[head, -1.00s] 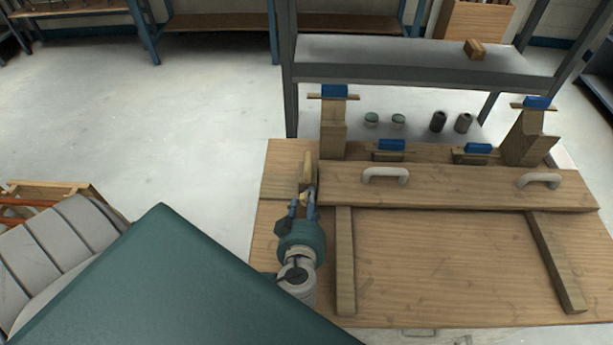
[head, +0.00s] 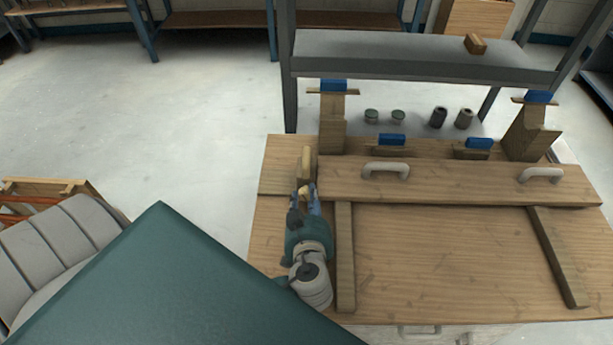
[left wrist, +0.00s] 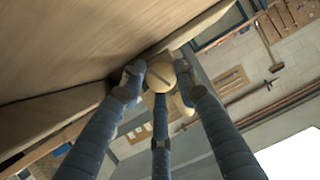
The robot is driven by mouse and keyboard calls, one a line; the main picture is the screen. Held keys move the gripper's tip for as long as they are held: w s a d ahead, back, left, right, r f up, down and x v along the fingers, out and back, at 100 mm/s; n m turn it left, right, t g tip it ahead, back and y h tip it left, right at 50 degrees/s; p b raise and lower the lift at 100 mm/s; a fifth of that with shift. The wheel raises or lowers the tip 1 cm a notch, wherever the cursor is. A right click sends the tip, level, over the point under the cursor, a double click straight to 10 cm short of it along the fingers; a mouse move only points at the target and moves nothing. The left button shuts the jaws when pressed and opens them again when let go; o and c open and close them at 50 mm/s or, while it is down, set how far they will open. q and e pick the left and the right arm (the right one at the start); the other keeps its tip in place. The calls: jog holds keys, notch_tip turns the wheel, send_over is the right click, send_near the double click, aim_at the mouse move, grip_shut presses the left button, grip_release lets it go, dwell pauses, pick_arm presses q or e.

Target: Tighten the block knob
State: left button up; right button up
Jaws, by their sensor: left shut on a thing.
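In the left wrist view, the round, pale wooden knob (left wrist: 160,76) with a slot across its face sits between my gripper's three blue-grey fingertips. My left gripper (head: 305,194) is shut on the knob. In the head view it is at the left end of the board on the wooden table, just in front of a small upright wooden block (head: 306,163). In that view the fingers mostly cover the knob, and only a small pale part shows. My right gripper is in neither view.
The wooden table (head: 440,250) carries a long board (head: 460,182) with two pale handles, two wooden strips and several blue-topped wooden pieces. A grey metal shelf (head: 400,55) stands behind it. A large green surface (head: 180,290) fills the lower left.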

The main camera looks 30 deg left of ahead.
pick_arm(q)
jog(key=shift+s+d+f, duration=0.1)
jog(key=shift+s+f, duration=0.1)
jog(key=shift+f, duration=0.15)
jog(key=o, duration=1.1)
jog(key=shift+w+r, duration=0.1)
jog(key=shift+r, duration=0.05)
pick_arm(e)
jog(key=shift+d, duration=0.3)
pick_arm(q)
jog(key=shift+r, duration=0.1)
